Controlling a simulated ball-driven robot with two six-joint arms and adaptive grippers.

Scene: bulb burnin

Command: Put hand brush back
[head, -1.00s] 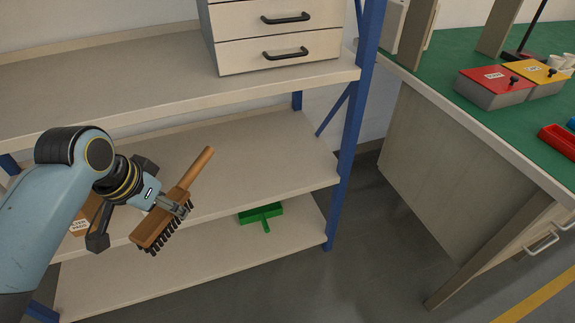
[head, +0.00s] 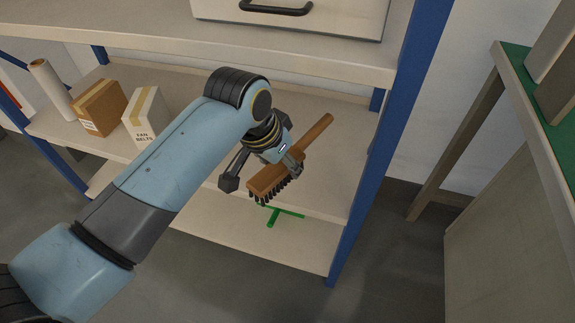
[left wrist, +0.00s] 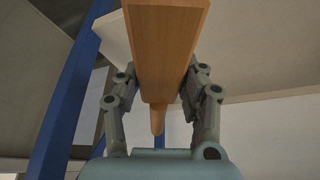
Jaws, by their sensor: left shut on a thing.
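The hand brush (head: 272,180) has a brown wooden body, a round handle and dark bristles. My left gripper (head: 293,166) is shut on the brush's body. The brush is held in front of the middle shelf (head: 343,150), with bristles down and handle toward the upper right. In the left wrist view, the wooden brush (left wrist: 165,45) lies between the two fingers (left wrist: 165,100), its handle end pointing away. A green item (head: 275,214), perhaps a dustpan, is on the bottom shelf, partly hidden behind the brush. My right gripper is not in view.
A blue post (head: 385,140) stands right of the brush. The upper shelf (head: 300,55) with a drawer unit (head: 300,18) is above. Cartons (head: 148,115) and a paper roll (head: 50,88) stand left. The middle shelf's right part looks clear. A workbench (head: 500,220) is at right.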

